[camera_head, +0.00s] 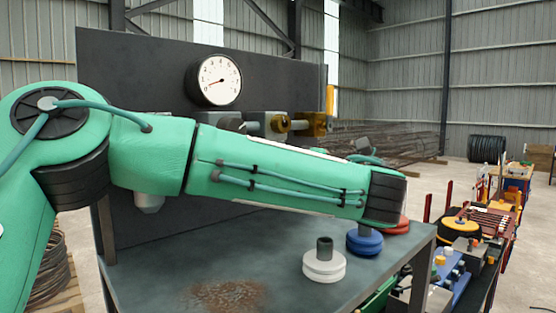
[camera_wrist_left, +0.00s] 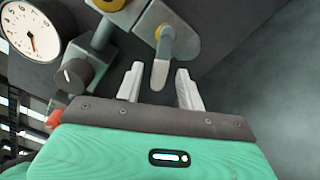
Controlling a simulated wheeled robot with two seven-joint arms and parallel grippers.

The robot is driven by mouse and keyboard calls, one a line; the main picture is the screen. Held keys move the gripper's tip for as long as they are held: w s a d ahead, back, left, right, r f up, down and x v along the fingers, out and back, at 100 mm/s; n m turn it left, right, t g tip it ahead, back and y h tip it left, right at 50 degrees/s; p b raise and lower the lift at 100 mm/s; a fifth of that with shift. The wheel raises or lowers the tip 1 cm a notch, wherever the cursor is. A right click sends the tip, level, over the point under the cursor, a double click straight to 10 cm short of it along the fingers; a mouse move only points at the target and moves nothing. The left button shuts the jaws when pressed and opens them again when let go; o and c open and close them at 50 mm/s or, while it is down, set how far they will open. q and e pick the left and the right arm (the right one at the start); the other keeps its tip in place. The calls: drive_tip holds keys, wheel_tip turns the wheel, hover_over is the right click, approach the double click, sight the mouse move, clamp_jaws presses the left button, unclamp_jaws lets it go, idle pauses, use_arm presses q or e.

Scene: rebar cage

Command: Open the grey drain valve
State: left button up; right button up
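In the left wrist view a grey lever handle (camera_wrist_left: 161,68) hangs from a brass-coloured hub (camera_wrist_left: 165,32) on a grey valve body; I take it for the drain valve. My left gripper (camera_wrist_left: 158,70) is open, with one pale finger on each side of the lever. A gap shows on both sides, and I cannot tell any contact. In the head view my green left arm crosses in front of the panel. The left gripper and the drain lever are hidden there. My right gripper is in neither view.
A dial gauge (camera_head: 219,80) and grey-and-brass pipe fittings (camera_head: 275,124) sit on the dark panel (camera_head: 140,75). A dark knob (camera_wrist_left: 78,75) is left of the lever. White (camera_head: 324,265) and blue (camera_head: 365,241) knobbed discs stand on the bench (camera_head: 180,270); its front left is clear.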

use_arm(q)
drive_tip(key=shift+w+a, duration=0.5)
drive_tip(key=shift+a, duration=0.05)
drive_tip(key=shift+c, duration=0.7)
drive_tip(key=shift+d, duration=0.1)
clamp_jaws()
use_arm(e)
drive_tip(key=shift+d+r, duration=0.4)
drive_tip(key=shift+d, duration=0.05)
use_arm(q)
drive_tip(key=shift+f, duration=0.1)
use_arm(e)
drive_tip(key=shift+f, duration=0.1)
